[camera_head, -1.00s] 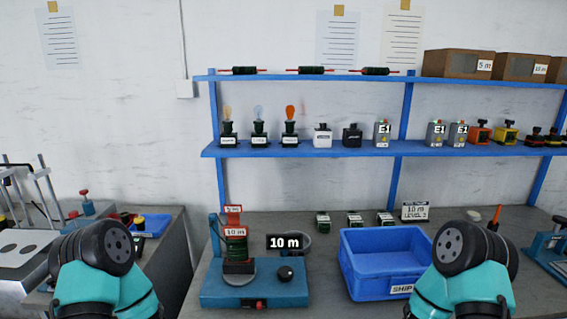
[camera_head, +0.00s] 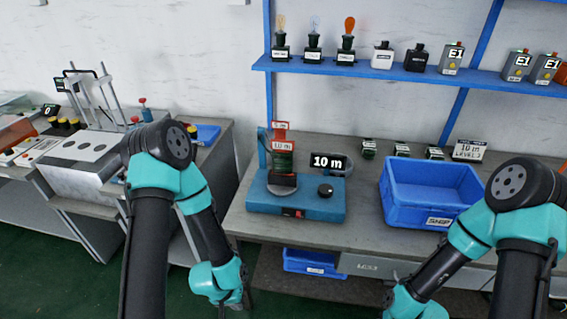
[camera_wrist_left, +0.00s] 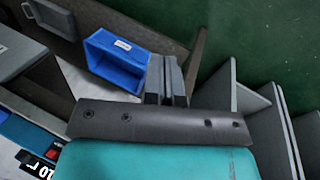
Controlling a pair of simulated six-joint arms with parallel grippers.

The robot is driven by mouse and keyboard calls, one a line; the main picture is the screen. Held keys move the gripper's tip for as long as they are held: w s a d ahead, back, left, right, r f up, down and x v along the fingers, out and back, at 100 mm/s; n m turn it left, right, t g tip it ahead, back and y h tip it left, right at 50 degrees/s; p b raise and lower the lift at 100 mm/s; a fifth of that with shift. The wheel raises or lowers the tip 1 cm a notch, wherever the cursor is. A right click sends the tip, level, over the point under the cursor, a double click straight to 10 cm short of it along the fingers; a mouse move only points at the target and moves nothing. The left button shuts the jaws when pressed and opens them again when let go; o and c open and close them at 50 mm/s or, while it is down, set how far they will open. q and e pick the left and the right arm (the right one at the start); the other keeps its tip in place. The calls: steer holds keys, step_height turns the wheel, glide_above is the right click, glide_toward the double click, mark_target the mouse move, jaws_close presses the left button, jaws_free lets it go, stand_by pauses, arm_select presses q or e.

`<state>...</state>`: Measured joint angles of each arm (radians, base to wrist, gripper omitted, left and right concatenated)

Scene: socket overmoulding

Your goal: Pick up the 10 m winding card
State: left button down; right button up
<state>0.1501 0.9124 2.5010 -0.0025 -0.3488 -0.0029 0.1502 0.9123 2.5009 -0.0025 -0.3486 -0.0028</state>
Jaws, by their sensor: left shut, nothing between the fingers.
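The 10 m winding card (camera_head: 283,146) is a small red card with a white "10 m" label. It stands upright on the blue winding machine (camera_head: 325,207), just below a second red card (camera_head: 281,126) with a smaller label. A black "10 m" sign (camera_head: 328,162) is beside it. My left gripper (camera_wrist_left: 167,80) is shut and empty in the left wrist view, away from the card. In the head view my left arm hangs in front of the bench, left of the machine, with its fingertips hard to make out. My right gripper is out of view.
A blue SHIP bin (camera_head: 424,215) stands right of the machine. Small dark blocks and a "10 m" stand sign (camera_head: 469,150) are behind it. A blue shelf (camera_head: 400,72) holds lamps and boxes above. A lower blue bin (camera_head: 315,262) is under the bench and also in the wrist view (camera_wrist_left: 118,60).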

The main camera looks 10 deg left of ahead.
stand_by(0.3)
arm_select(q)
steer(key=c, duration=1.1)
jaws_free()
steer(key=shift+w, duration=0.1)
